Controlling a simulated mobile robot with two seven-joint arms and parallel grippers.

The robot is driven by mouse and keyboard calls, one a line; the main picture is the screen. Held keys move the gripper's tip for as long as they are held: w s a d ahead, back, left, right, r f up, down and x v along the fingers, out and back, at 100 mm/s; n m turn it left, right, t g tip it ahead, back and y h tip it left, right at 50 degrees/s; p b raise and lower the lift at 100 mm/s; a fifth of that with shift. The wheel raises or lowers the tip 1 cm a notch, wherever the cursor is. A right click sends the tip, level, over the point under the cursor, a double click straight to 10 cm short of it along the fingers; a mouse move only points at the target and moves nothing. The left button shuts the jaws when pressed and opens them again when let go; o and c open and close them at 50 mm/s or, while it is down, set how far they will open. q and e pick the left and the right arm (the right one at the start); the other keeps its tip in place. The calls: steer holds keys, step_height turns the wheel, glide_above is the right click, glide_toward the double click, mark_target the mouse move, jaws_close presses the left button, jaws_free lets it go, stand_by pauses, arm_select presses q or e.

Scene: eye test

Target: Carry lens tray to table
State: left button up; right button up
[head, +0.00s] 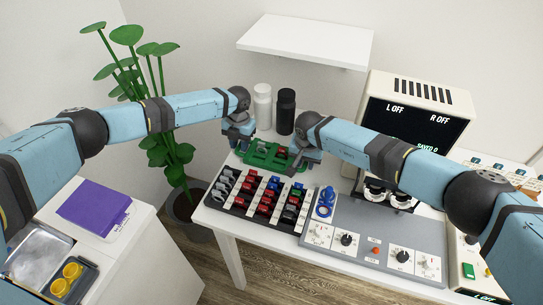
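A green tray (262,160) with a few small red items in it is at the back left of the white table (226,222). I take it to be the lens tray. My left gripper (241,146) is at its left end, and my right gripper (298,160) is at its right end. Both point down and look close to touching the tray. The fingertips are small and partly hidden, so I cannot tell whether they are shut on it. I cannot tell whether the tray rests on the table or is slightly above it.
In front of the tray is a black-and-white rack (238,206) of red, blue and grey lenses. Right of it are a grey control panel (345,258) with a blue object (325,203) and a screen unit (414,122). White (263,108) and black (285,112) cylinders stand behind the tray.

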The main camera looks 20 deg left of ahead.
arm_select(q)
steer(key=shift+f, duration=0.25)
arm_select(e)
steer(key=shift+f, duration=0.4)
arm_select(q)
jaws_close()
arm_select(e)
jaws_close()
arm_select(q)
steer(key=shift+r, duration=0.15)
arm_select(e)
steer(key=shift+w+r, duration=0.1)
steer(key=shift+r, duration=0.05)
